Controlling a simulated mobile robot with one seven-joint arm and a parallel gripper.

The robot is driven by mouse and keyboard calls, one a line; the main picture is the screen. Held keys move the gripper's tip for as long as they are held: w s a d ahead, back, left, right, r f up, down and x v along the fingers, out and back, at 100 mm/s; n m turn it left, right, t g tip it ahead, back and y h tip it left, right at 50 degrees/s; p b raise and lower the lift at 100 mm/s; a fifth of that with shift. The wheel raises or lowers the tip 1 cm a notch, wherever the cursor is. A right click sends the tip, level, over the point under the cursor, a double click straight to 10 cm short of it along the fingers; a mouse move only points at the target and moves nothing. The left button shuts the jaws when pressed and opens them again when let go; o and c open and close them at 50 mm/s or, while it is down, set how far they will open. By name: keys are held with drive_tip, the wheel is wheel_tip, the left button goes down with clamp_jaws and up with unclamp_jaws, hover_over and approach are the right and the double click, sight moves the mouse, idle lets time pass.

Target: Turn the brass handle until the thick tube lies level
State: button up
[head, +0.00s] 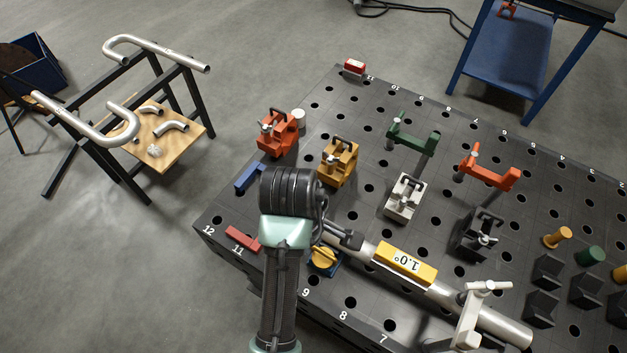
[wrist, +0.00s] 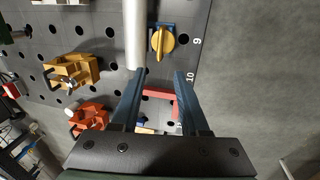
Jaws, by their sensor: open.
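The thick tube (head: 447,295) is silvery and runs from beside my arm to the lower right of the dark table. A yellow gauge (head: 405,262) on it reads 1.0°. The brass handle (head: 323,257) is a yellow knob on a blue base, beside the tube's near-arm end and partly hidden by my arm. In the wrist view the handle (wrist: 162,41) stands just right of the tube (wrist: 135,35). My gripper (wrist: 159,76) is open and empty, its blue fingers apart, with the handle beyond the fingertips and not between them.
A red bar (wrist: 160,95) shows between my fingers; it lies near the table edge. Orange (head: 278,133), ochre (head: 338,162) and grey (head: 403,198) fixtures stand behind the tube. A white clamp (head: 468,318) stands at the tube's right part.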

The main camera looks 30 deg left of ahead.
sight(317, 249)
drive_tip(key=f, duration=0.3)
drive_tip(key=w+f, duration=0.1)
drive_tip(key=f, duration=0.2)
drive_tip(key=w+f+p, duration=0.1)
drive_tip(key=f, duration=0.2)
drive_tip(key=shift+f, duration=0.4)
clamp_jaws()
